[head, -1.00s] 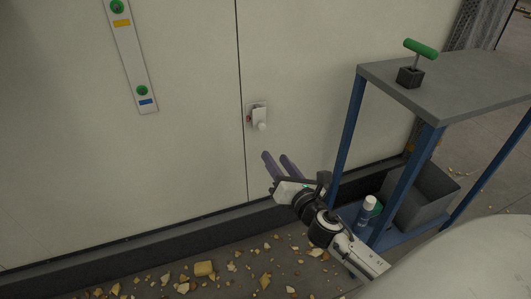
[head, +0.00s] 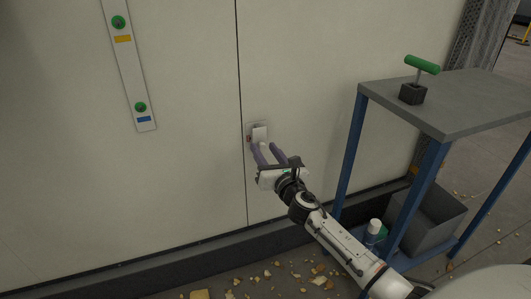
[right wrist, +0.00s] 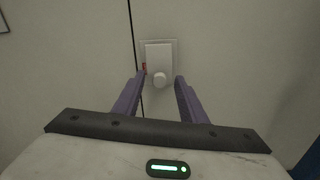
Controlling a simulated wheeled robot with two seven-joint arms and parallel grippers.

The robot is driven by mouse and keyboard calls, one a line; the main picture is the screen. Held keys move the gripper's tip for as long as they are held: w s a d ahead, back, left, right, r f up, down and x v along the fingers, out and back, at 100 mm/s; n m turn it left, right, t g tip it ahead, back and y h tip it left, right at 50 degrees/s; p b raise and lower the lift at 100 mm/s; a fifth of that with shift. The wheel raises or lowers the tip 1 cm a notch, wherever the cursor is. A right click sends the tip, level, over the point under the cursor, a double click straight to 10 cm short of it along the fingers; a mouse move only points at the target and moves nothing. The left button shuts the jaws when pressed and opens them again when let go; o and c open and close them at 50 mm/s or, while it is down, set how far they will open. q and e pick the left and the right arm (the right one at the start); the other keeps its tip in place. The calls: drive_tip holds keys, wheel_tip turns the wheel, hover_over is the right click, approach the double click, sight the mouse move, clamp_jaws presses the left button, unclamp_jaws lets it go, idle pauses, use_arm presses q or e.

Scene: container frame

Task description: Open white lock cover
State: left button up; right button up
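The white lock cover (head: 259,134) is a small plate on the pale wall, just right of the dark vertical seam. In the right wrist view the cover (right wrist: 158,55) looks closed, with a round white knob (right wrist: 160,80) at its lower edge and a bit of red at its left side. My right gripper (head: 263,148) is just below and in front of the cover. Its purple fingers are open, one on each side of the knob in the right wrist view (right wrist: 158,78). I cannot tell whether they touch anything. My left gripper is not in view.
A grey-topped table (head: 455,103) with blue legs stands at the right, bearing a green T-handle (head: 421,65) on a black block. A grey bin (head: 437,218) and a spray can (head: 374,229) are below. Yellowish debris (head: 265,276) lies on the floor.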

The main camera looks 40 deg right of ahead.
drive_tip(key=shift+c, duration=0.4)
clamp_jaws()
